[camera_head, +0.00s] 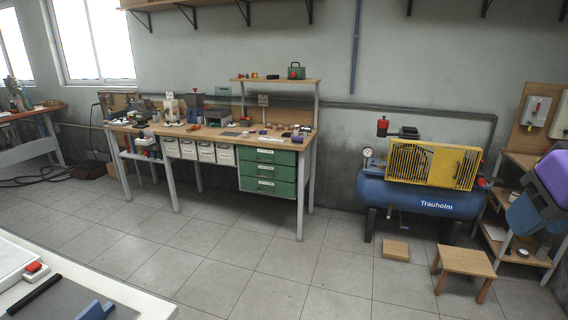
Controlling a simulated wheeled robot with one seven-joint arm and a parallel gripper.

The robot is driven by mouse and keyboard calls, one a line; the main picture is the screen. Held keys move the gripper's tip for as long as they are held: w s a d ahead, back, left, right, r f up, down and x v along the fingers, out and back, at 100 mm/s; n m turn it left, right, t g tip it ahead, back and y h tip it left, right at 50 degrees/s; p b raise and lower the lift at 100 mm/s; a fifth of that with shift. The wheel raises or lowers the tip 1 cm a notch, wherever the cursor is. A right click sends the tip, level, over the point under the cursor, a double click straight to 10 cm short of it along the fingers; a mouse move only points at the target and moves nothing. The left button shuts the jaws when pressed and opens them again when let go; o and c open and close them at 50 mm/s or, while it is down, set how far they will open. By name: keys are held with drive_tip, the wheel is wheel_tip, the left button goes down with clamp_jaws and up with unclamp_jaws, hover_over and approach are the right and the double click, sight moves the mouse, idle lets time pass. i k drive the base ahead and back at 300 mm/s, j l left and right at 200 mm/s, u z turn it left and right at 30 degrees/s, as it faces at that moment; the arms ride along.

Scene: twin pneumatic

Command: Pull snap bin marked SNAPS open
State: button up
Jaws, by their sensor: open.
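Several white bins sit side by side under the top of the wooden workbench (225,140) across the room. They are the leftmost bin (171,148), the second bin (188,150), the third bin (206,153) and the rightmost bin (224,155). Each has a small label on its front, too small to read, so I cannot tell which is marked SNAPS. All of them look pushed in.
Green drawers (268,171) stand right of the bins. A blue compressor (420,196) with a yellow guard, a low stool (465,262) and a small wooden block (396,250) are to the right. A table corner (120,291) is at front left. The tiled floor (240,250) between is clear.

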sight(207, 150)
drive_tip(key=i+l+z, duration=0.1)
drive_tip(key=i, duration=0.5)
drive_tip(key=i+l+z, duration=0.15)
drive_tip(key=i+l, duration=0.15)
drive_tip(key=i, duration=0.3)
drive_tip(key=i+j+u, duration=0.2)
drive_tip(key=i+u, duration=0.55)
drive_tip(key=i, duration=0.3)
drive_tip(key=i+l+u, duration=0.1)
drive_tip(key=i+u, duration=0.3)
drive_tip(key=i+j, duration=0.45)
drive_tip(key=i, duration=0.15)
drive_tip(key=i+j, duration=0.4)
drive_tip(key=i, duration=0.2)
